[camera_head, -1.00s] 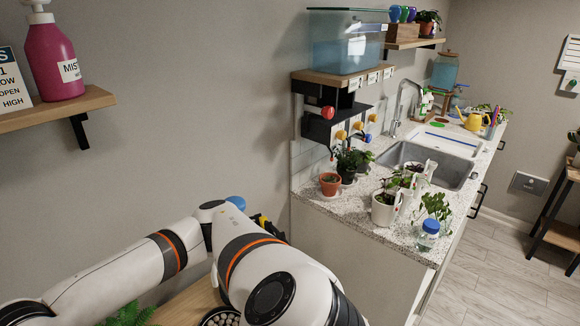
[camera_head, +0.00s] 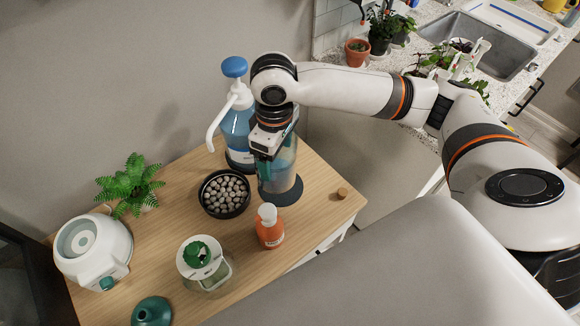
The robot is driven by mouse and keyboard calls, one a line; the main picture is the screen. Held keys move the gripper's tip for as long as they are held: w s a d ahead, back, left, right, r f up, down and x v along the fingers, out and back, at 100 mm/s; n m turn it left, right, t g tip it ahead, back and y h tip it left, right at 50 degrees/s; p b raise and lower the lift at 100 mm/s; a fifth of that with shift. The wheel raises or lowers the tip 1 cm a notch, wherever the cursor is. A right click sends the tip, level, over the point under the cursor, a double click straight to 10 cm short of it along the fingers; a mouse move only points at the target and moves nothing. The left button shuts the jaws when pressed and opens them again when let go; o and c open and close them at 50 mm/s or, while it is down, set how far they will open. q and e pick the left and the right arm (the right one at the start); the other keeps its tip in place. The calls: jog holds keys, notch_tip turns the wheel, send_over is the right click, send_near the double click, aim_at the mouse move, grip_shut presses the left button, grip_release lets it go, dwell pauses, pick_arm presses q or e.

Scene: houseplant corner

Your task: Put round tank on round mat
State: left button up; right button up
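The round tank (camera_head: 281,178) is a clear cylinder with bluish water low in it. It is upright at the back right of the wooden cabinet top. A dark round mat (camera_head: 290,196) shows below it; I cannot tell whether the tank's base touches the mat. My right gripper (camera_head: 268,152) points down at the tank's upper rim, its arm coming in from the right. The fingertips are partly hidden, so I cannot tell whether they are closed on the rim. My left gripper is not in view.
A blue pump bottle (camera_head: 238,130) stands close behind the tank, and a black bowl of pebbles (camera_head: 224,194) left of it. An orange bottle (camera_head: 269,228), a cork (camera_head: 342,193), a green-lidded jar (camera_head: 204,262), a white device (camera_head: 93,248) and a fern (camera_head: 130,186) share the wooden top (camera_head: 165,230).

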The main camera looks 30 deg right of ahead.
jog(key=w+d+f+n+b, duration=0.2)
jog(key=w+d+f+n, duration=0.35)
jog(key=n, duration=0.85)
jog(key=f, duration=0.3)
jog(key=a+f+p, duration=0.1)
jog(key=f, duration=0.7)
jog(key=shift+w+a, duration=0.15)
jog(key=shift+w, duration=0.25)
jog(key=shift+f, duration=0.1)
jog(key=o, duration=1.1)
jog(key=shift+f, duration=0.1)
notch_tip(320, 180, up, 12)
jog(key=shift+r, duration=0.2)
